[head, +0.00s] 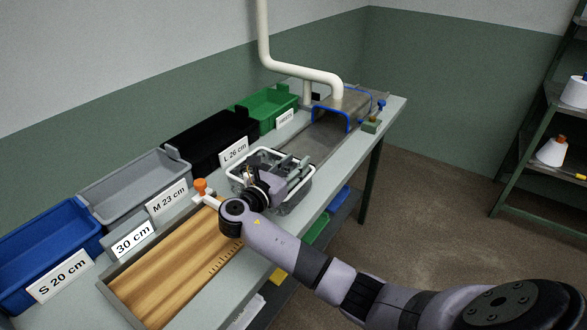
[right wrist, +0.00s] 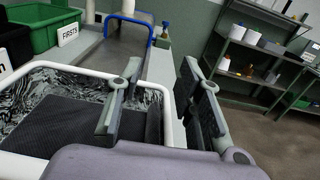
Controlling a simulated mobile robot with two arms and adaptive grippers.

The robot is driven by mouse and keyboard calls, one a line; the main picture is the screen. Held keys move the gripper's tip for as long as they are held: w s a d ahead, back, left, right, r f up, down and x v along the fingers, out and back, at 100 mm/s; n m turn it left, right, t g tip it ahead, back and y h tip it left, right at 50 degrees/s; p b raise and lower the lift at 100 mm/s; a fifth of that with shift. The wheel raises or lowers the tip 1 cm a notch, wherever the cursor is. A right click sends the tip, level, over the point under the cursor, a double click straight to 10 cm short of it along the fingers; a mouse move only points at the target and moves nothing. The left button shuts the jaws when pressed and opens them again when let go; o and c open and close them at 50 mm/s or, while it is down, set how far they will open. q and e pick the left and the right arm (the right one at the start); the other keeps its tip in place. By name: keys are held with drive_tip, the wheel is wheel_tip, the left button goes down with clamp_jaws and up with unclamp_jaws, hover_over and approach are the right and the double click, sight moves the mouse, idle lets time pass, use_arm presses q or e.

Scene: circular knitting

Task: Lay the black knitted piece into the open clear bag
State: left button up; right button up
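The clear bag (right wrist: 30,88) is spread open inside a white rim (right wrist: 170,118) in the right wrist view. The black knitted piece (right wrist: 62,125) lies flat in the bag, its front part hidden by my gripper body. A dark strip shows near the rim between my fingers; I cannot tell if it belongs to the piece. My right gripper (right wrist: 163,108) is open, fingers well apart, above the right side of the rim. In the head view my right gripper (head: 283,170) covers much of the white-rimmed bag (head: 310,178). My left gripper is not in view.
A wooden measuring board (head: 165,265) lies left of the bag. Blue (head: 45,250), grey (head: 135,185), black (head: 210,140) and green (head: 268,108) bins line the table's back. A metal conveyor-like unit (head: 345,105) with a white pipe stands at the far end.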

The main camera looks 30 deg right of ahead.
drive_tip(key=b+v, duration=0.1)
drive_tip(key=v, duration=1.1)
drive_tip(key=shift+b, duration=0.4)
